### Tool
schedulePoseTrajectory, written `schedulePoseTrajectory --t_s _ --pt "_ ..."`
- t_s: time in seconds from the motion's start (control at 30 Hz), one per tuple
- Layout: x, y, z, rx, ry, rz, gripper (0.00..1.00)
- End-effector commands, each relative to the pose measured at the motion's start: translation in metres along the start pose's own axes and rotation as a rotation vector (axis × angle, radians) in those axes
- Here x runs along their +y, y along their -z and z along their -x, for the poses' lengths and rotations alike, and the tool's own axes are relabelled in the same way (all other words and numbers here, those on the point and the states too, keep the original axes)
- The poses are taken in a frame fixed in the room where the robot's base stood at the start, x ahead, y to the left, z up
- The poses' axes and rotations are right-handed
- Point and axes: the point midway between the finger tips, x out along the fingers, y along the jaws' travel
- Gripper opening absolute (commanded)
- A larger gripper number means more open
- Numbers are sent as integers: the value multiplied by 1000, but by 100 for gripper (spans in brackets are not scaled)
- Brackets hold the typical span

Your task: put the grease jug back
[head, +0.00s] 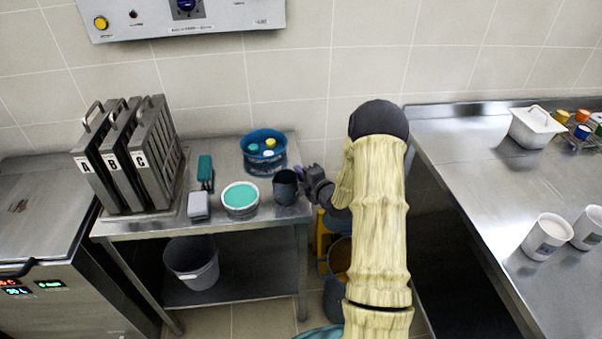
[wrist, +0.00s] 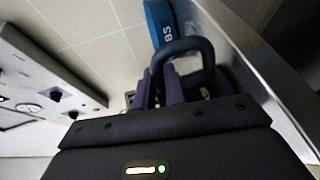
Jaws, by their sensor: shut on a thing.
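The grease jug, a dark grey jug (head: 286,188), is upright at the right end of the steel side table (head: 262,226). I cannot tell whether its base touches the top. My gripper (head: 301,174) reaches it from the right and is shut on its handle. In the wrist view the dark looped handle (wrist: 190,45) rises at the purple fingers of my gripper (wrist: 163,88). The jug's body is mostly hidden there behind the handle and fingers.
Beside the jug are a round tub with a teal top (head: 240,198) and a blue tub (head: 264,152) holding small items. A grey bucket (head: 192,263) sits on the lower shelf. A steel counter (head: 495,190) is at right.

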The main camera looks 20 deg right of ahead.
Motion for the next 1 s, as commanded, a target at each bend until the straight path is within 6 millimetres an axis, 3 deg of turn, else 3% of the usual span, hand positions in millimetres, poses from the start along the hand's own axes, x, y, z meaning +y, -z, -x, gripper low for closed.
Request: schedulePoseTrajectory --t_s 0.27,0.3,0.4,0.8,1.0 --pt "-3 0 -1 -1 -1 0 0" --pt "-2 0 0 -1 0 0 20" --pt "-2 0 0 -1 0 0 34" --pt "1 0 2 -1 0 -1 34" --pt "-1 -1 30 -3 1 0 34"
